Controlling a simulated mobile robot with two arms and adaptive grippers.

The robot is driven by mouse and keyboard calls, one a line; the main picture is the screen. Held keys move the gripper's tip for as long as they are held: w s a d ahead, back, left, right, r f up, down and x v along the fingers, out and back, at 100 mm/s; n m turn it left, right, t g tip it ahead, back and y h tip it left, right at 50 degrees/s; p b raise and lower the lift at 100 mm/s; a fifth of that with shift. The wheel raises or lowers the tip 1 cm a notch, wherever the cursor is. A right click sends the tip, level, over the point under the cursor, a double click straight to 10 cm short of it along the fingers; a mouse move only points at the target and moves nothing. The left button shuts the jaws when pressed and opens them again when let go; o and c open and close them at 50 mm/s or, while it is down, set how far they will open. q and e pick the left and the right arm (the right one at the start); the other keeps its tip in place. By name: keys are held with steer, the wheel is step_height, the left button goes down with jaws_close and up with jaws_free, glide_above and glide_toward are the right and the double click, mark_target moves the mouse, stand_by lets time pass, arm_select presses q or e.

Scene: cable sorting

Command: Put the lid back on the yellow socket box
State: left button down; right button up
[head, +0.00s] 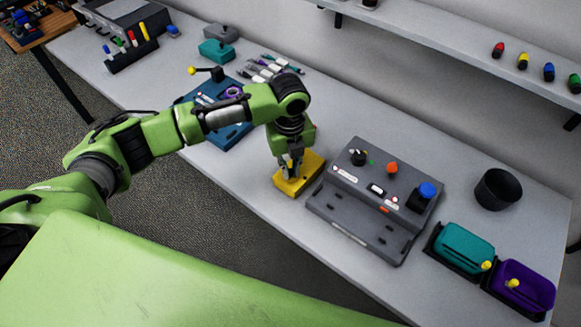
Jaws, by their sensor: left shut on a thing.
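The yellow socket box (312,172) stands on the grey table, just left of the grey control panel. My left gripper (291,172) points straight down over the middle of its yellow top. It is shut on the yellow lid at the box; the fingers hide the grasped part. I cannot tell whether the lid rests fully on the box or sits slightly above it. My right gripper is not in view.
The grey control panel (345,215) with knobs and buttons is close on the right. A black cup (497,189), a teal box (465,247) and a purple box (523,286) stand further right. A blue tray (232,134) lies behind my left arm.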

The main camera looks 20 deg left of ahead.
arm_select(q)
steer(key=shift+p, duration=0.4)
stand_by(0.5)
steer(key=c, duration=1.5)
jaws_free()
steer(key=shift+r, duration=0.1)
steer(key=shift+r+p, duration=3.45)
steer(key=shift+p, duration=0.3)
jaws_close()
